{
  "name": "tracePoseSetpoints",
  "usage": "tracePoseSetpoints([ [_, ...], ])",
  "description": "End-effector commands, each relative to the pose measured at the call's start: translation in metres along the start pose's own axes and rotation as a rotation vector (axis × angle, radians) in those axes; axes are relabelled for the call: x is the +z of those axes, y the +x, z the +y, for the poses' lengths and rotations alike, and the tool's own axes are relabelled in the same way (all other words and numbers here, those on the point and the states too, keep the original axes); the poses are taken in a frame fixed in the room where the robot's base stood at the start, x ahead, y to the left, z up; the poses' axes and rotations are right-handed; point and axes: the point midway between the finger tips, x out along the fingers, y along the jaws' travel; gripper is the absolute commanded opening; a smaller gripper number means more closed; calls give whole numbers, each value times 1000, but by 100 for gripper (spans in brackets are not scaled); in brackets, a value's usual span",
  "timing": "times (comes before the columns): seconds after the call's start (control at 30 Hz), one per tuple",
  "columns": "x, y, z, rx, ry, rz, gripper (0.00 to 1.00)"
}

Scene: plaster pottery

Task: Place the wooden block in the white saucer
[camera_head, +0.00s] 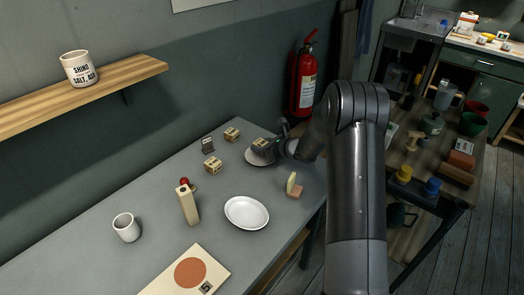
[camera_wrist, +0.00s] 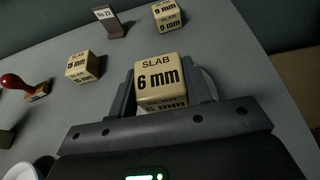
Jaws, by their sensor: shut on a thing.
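My gripper (camera_wrist: 163,88) is shut on a wooden block (camera_wrist: 160,80) marked "SLAB 6 mm", with one finger on each side of it. In the head view the gripper (camera_head: 267,147) and this block (camera_head: 260,143) are over a round white saucer (camera_head: 252,160) at the far end of the grey table. The gripper and block hide part of the saucer. A pale strip of the saucer (camera_wrist: 209,84) shows beside the right finger in the wrist view. I cannot tell whether the block touches the saucer.
Two other wooden blocks (camera_head: 231,134) (camera_head: 212,166) stand left of the saucer. A small card stand (camera_head: 208,146), a red-knobbed stamp (camera_head: 184,182), a wooden bottle shape (camera_head: 188,205), a white oval dish (camera_head: 246,213) and a white mug (camera_head: 126,228) are also on the table.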

Motion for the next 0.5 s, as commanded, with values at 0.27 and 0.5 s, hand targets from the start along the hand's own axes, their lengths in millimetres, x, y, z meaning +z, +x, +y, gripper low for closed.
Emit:
tracePoseSetpoints([
  [0.27, -24, 10, 0, 1, -1, -1, 22],
  [0.5, -26, 11, 0, 1, 0, 0, 22],
])
